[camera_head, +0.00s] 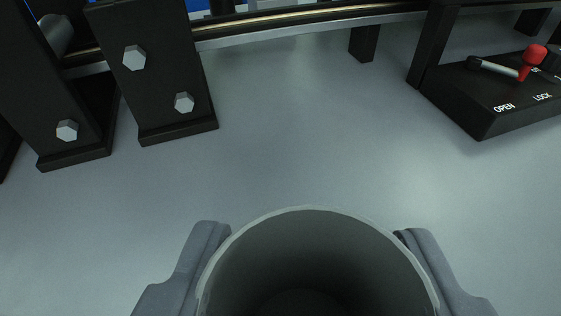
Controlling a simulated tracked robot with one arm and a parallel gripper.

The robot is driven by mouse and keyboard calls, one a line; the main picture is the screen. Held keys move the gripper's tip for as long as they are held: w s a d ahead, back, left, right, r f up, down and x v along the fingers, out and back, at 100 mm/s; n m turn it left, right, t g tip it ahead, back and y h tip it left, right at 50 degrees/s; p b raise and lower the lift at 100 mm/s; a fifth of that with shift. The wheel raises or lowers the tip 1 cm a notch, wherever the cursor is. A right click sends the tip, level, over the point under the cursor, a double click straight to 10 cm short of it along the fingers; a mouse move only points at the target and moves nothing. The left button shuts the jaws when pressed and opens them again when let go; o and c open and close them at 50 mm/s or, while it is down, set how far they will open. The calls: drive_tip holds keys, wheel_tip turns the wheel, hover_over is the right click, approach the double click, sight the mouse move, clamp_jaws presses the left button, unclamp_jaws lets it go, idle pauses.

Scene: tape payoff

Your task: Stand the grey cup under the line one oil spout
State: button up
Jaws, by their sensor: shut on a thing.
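The grey cup (318,222) is at the bottom middle of the head camera view, its open mouth facing up toward the camera. The part of its inside that shows looks empty. My gripper (312,240) is shut on the cup, one finger against its left side and one against its right. The cup's base is hidden, so I cannot tell whether it touches the grey surface (300,130). The line one oil spout cannot be made out in this view.
Black bolted brackets (165,75) stand at the upper left. A metal rail (310,22) crosses the top. A black box (490,105) marked OPEN and LOCK, with a red-knobbed lever (533,55), is at the upper right. The surface between them is clear.

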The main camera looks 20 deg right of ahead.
sight(287, 274)
drive_tip(key=shift+w+d+f, duration=0.1)
drive_tip(key=shift+w+d, duration=0.15)
drive_tip(key=shift+w, duration=0.9)
drive_tip(key=shift+w+d+f, duration=0.1)
drive_tip(key=shift+w+d, duration=0.1)
drive_tip(key=shift+w, duration=0.9)
wheel_tip(287, 274, down, 4)
drive_tip(key=shift+r+b, duration=0.1)
drive_tip(key=shift+b, duration=0.6)
drive_tip(key=shift+r, duration=0.1)
drive_tip(key=o, duration=1)
